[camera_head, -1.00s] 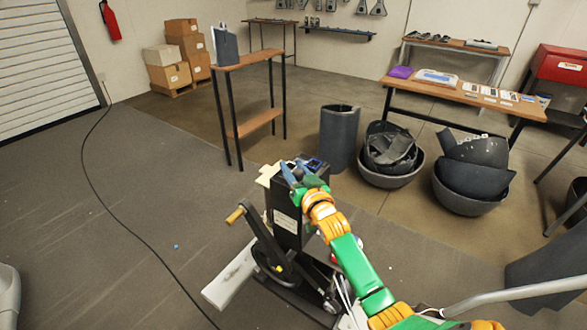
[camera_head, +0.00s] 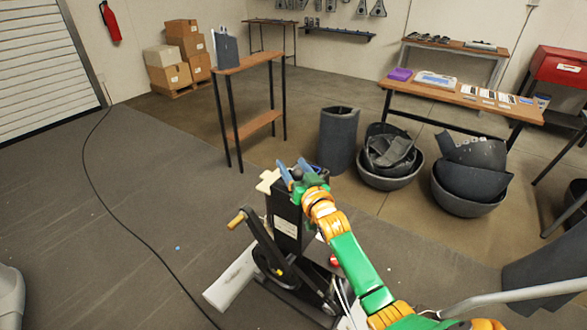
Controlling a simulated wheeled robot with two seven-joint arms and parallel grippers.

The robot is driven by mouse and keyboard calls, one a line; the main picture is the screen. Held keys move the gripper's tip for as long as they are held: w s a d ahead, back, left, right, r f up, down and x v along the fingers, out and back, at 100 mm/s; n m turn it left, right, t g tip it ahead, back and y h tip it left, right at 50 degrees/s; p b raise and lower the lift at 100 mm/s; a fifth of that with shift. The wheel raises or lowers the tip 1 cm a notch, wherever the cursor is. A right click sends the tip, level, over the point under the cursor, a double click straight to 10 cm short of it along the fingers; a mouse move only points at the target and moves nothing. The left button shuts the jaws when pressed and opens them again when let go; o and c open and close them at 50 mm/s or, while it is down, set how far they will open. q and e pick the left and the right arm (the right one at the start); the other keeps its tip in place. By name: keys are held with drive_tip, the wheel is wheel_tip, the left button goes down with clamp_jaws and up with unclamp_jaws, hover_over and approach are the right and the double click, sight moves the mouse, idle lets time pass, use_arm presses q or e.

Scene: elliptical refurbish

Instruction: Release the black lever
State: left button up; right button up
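A black machine (camera_head: 285,215) stands on the floor in the lower middle, with a wooden-handled crank arm (camera_head: 262,240) on its left side and a cream-coloured piece at its top left. My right gripper (camera_head: 292,171), with blue fingers on a green and orange arm, is at the top of the machine. Its fingers look spread, with a small dark knob between or just behind them. I cannot tell whether the fingers touch it, or whether this knob is the black lever. My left gripper is out of view.
A white foot bar (camera_head: 230,278) sticks out at the machine's lower left. A black cable (camera_head: 112,215) crosses the floor at left. A dark cylinder (camera_head: 338,140) and bowls of dark parts (camera_head: 388,165) stand behind at right. The left floor is mostly clear.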

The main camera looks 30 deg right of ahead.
sight(301, 178)
drive_tip(key=shift+s+f, duration=0.15)
drive_tip(key=s, duration=0.2)
drive_tip(key=s+a, duration=0.1)
drive_tip(key=s, duration=0.3)
drive_tip(key=shift+s+a, duration=0.25)
drive_tip(key=shift+s, duration=0.15)
